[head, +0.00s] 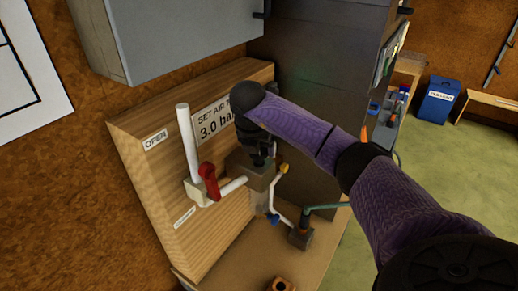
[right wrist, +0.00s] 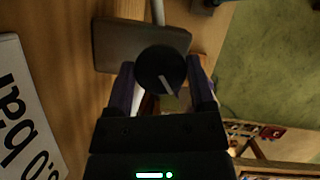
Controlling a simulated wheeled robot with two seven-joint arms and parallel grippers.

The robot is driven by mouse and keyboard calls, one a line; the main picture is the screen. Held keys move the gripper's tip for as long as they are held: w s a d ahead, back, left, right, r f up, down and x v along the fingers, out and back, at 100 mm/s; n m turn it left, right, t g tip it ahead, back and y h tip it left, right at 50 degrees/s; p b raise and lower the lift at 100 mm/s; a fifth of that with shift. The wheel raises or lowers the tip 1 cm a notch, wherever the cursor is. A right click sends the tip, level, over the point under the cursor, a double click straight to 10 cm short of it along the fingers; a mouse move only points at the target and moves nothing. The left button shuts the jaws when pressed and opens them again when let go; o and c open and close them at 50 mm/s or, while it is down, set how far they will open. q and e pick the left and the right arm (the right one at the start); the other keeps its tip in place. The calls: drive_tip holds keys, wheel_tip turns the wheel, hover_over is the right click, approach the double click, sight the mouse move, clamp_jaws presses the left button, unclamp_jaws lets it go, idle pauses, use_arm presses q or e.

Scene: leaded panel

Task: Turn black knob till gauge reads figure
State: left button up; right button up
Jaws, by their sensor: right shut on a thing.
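My right gripper (head: 258,150) reaches down over the block on the wooden board; in the right wrist view its two fingers (right wrist: 162,80) stand on either side of the round black knob (right wrist: 160,68) and are shut on it. The knob has a pale pointer line, slanting toward the lower right in that view. The knob is mostly hidden by the gripper in the head view. A sign (head: 213,117) on the board reads "SET AIR T..." and "3.0 ba...", partly covered by my arm. No gauge face can be made out. My left gripper is not in view.
A white pipe (head: 188,143) with a red valve handle (head: 209,181) stands left of the block (head: 245,170). A yellow-tipped fitting (head: 284,168) and a green hose (head: 325,207) lie to the right. A grey cabinet (head: 180,35) overhangs the board.

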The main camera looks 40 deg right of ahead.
drive_tip(key=m+g, duration=0.1)
drive_tip(key=m, duration=0.2)
drive_tip(key=m+g, duration=0.1)
drive_tip(key=m, duration=0.2)
drive_tip(key=shift+w+r+h+b, duration=0.1)
drive_tip(key=shift+h+b, duration=0.2)
drive_tip(key=shift+b, duration=0.1)
drive_tip(key=shift+m, duration=0.4)
drive_tip(key=o, duration=1.2)
drive_tip(key=shift+a, duration=0.1)
drive_tip(key=v, duration=0.4)
drive_tip(key=shift+w, duration=0.15)
drive_tip(key=shift+g, duration=0.3)
drive_tip(key=p+v, duration=0.2)
drive_tip(key=v, duration=0.4)
